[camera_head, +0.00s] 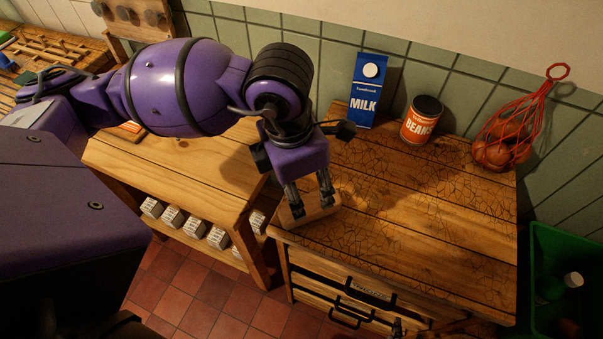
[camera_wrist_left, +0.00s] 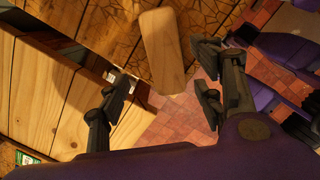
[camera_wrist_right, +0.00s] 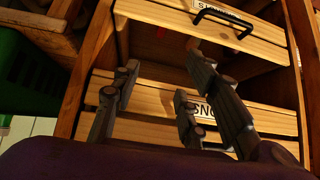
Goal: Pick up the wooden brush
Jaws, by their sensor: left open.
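The wooden brush (camera_head: 311,213) lies at the front left corner of the cracked wooden counter. In the left wrist view its pale, rounded wooden block (camera_wrist_left: 163,52) points out past the counter edge; any bristles are hidden. My left gripper (camera_head: 310,192) is open just above the brush, its fingers spread to either side. In the left wrist view the fingers (camera_wrist_left: 163,93) stand apart with the brush's near end between and beyond them, and no grip shows. My right gripper (camera_wrist_right: 160,62) is low in front of the drawers, its fingers apart and nothing between them.
A blue milk carton (camera_head: 367,92), a bean can (camera_head: 422,120) and a red net bag (camera_head: 506,140) stand along the tiled wall. Drawers with dark handles (camera_head: 355,290) are below the counter. A lower wooden bench (camera_head: 180,170) is left; a green bin (camera_head: 560,255) is right.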

